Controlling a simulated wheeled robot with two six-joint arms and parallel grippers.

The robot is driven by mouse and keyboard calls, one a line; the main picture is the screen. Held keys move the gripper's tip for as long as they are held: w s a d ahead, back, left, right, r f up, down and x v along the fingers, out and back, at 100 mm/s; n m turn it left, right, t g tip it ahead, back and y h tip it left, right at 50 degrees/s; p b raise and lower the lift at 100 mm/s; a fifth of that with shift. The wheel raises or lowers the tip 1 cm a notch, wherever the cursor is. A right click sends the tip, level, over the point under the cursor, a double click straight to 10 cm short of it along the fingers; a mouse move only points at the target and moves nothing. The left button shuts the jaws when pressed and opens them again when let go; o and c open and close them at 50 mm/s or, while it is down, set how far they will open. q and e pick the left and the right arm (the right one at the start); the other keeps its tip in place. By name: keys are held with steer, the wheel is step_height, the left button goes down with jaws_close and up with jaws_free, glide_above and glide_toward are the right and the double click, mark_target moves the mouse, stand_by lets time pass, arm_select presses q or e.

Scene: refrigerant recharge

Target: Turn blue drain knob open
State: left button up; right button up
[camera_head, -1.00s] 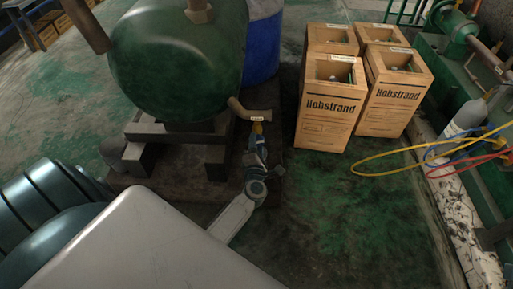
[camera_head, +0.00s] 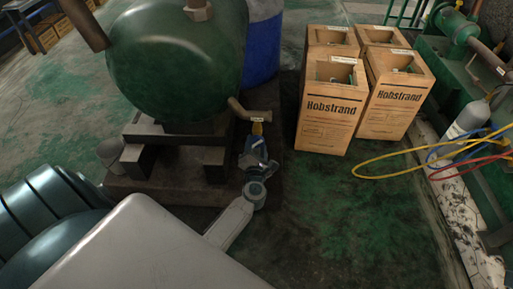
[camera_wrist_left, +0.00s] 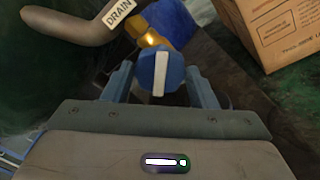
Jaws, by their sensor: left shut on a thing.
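The blue drain knob (camera_wrist_left: 161,72) has a white bar across its face that stands nearly upright in the left wrist view. It sits by a brass fitting (camera_wrist_left: 152,39) next to the pipe labelled DRAIN (camera_wrist_left: 75,24). My left gripper (camera_wrist_left: 161,80) is shut on the knob, one finger on each side of it. In the head view my left gripper (camera_head: 256,153) is just below the end of the drain pipe (camera_head: 250,112) and largely hides the knob. My right gripper is not in view.
A green tank (camera_head: 180,65) stands above the drain on dark blocks, with a blue drum (camera_head: 262,45) behind it. Several Hobstrand boxes (camera_head: 325,125) stand to the right. Yellow, blue and red hoses (camera_head: 400,150) cross the right side. The green-stained floor (camera_head: 340,210) in front is clear.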

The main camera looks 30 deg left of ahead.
arm_select(q)
steer(key=shift+f, duration=0.15)
steer(key=shift+f+n+b, duration=0.2)
steer(key=shift+n+b, duration=0.4)
steer(key=shift+n, duration=0.1)
steer(key=shift+s+n+b, duration=0.1)
steer(key=shift+n+b, duration=0.45)
steer(key=shift+n, duration=0.45)
steer(key=shift+r+n, duration=0.15)
steer(key=shift+n, duration=0.35)
steer(key=shift+f+n+b, duration=0.2)
steer(key=shift+n+b, duration=0.65)
steer(key=shift+n, duration=0.05)
steer(key=shift+n+b, duration=0.5)
steer(key=shift+n, duration=0.4)
steer(key=o, duration=1)
steer(key=shift+r, duration=0.35)
steer(key=shift+c, duration=0.2)
